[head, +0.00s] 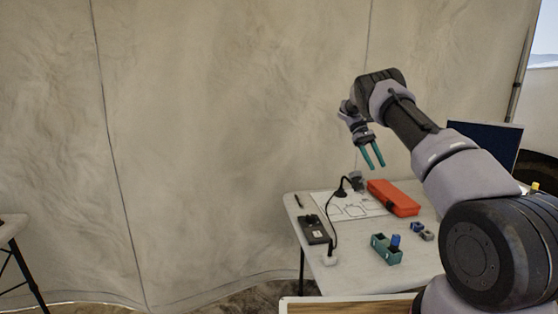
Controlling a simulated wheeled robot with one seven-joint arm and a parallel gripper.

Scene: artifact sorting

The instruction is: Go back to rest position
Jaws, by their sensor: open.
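My gripper (373,156) is in the head view, right of the middle. Its two teal fingers point down and stand apart, with nothing between them. It is raised in the air over the back part of a white table (349,271). My arm reaches in from the right side of the picture and hides part of the table's right side.
On the table are an orange-red case (394,198), a black device (313,230), a microphone-like stand (336,214), a white sheet with outlines (322,206), a teal holder (386,252) with a blue item, and small blue and grey pieces (421,230). Another table (10,226) stands at far left.

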